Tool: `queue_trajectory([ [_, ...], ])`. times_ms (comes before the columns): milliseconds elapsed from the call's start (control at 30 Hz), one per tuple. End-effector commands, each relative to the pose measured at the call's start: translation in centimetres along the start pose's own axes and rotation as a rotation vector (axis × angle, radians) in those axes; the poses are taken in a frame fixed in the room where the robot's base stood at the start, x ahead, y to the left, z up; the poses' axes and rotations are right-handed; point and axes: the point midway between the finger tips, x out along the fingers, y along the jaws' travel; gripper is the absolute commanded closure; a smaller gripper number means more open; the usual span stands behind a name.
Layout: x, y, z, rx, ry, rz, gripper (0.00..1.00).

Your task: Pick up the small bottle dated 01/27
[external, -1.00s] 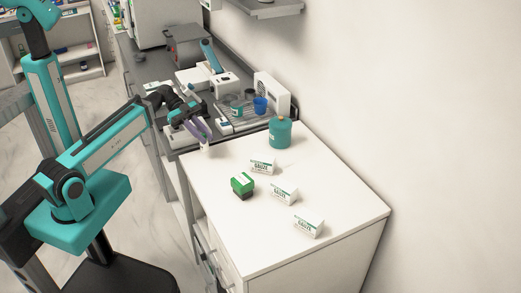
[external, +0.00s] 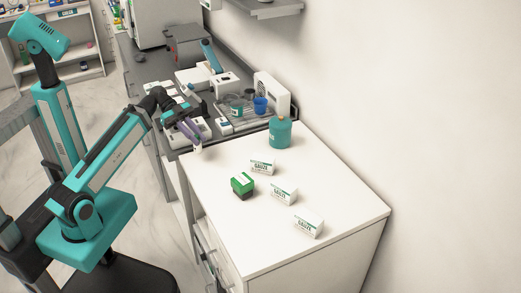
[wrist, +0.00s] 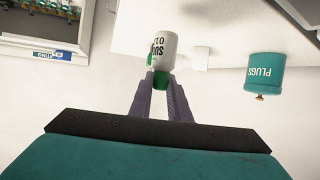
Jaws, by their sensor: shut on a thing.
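My gripper (external: 189,132) is shut on a small bottle (wrist: 163,47). In the wrist view the bottle has a white label with dark print and a green part at the end nearest me, between the purple finger tips. No date is readable on it. In the external view only a small pale part of the bottle (external: 197,150) shows below the fingers, near the far left corner of the white cabinet top (external: 235,220). It looks held above the surface, though the exact gap cannot be told.
A teal jar marked PLUGS (external: 280,132) stands at the cabinet's back. Several white gauze boxes (external: 284,193) and a green box (external: 243,185) stand on the cabinet. A grey counter with devices and a tray with cups (external: 260,106) lies behind.

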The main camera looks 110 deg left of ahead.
Motion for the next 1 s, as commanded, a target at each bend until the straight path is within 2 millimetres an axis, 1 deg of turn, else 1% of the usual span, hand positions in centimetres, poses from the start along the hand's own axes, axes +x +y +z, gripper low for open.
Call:
queue_trajectory([
  [33,0.1,0.1,0.5,0.001,0.0,-0.001,1.0],
  [467,-0.1,1.5,0.5,0.003,-0.004,0.0,1.0],
  [500,-0.3,2.0,0.5,0.002,-0.003,-0.001,1.0],
  [700,-0.8,3.3,0.4,0.001,-0.004,-0.001,1.0],
  [1000,-1.1,4.0,0.2,0.001,-0.003,0.001,1.0],
])
